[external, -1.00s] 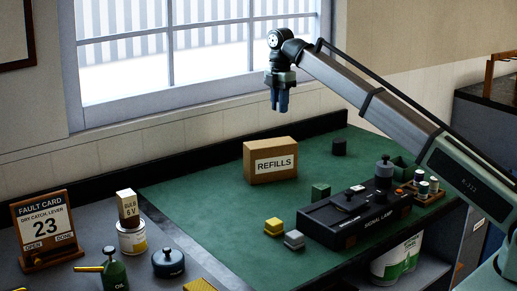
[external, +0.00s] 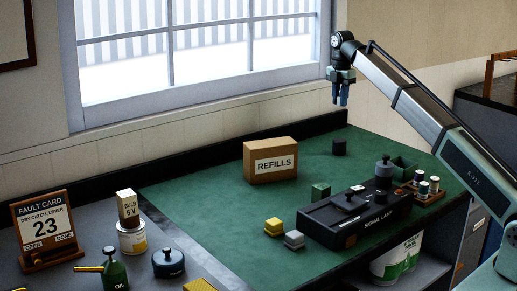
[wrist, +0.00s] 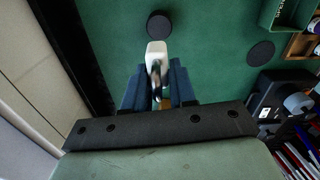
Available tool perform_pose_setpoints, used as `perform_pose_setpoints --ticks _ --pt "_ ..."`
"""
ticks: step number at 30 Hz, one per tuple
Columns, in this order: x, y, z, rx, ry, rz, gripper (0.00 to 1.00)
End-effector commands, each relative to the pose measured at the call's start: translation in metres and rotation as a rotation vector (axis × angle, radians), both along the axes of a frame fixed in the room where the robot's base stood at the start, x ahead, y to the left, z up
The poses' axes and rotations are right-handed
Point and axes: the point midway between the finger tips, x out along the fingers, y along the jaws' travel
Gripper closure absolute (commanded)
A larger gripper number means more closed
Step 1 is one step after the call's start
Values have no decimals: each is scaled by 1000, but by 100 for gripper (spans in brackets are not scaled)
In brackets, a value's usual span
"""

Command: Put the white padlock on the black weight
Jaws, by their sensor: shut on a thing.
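My gripper (external: 340,97) hangs high above the far right part of the green bench mat. In the wrist view its blue fingers (wrist: 159,80) are shut on the white padlock (wrist: 157,50), whose metal shackle lies between them.
The REFILLS carton (external: 271,161) stands left of the weight. The signal lamp box (external: 350,216), a green open bin (external: 403,167) and a wooden tray of spools (external: 425,190) lie nearer and right. A flat dark disc (wrist: 260,53) shows in the wrist view. Mat around the weight is clear.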

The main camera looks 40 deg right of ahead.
Motion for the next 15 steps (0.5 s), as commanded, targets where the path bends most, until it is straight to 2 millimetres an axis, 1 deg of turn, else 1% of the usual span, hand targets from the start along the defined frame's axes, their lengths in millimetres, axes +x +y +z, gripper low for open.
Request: perform_pose_setpoints --ticks 1,3,8,11,15 --pt "-1 0 -9 0 2 -1 100" --pt "-1 0 -16 0 2 -1 100" --pt "0 0 -28 0 0 -1 100" --pt "-1 0 -39 0 2 -1 100" --pt "-1 0 -61 0 1 -1 100"
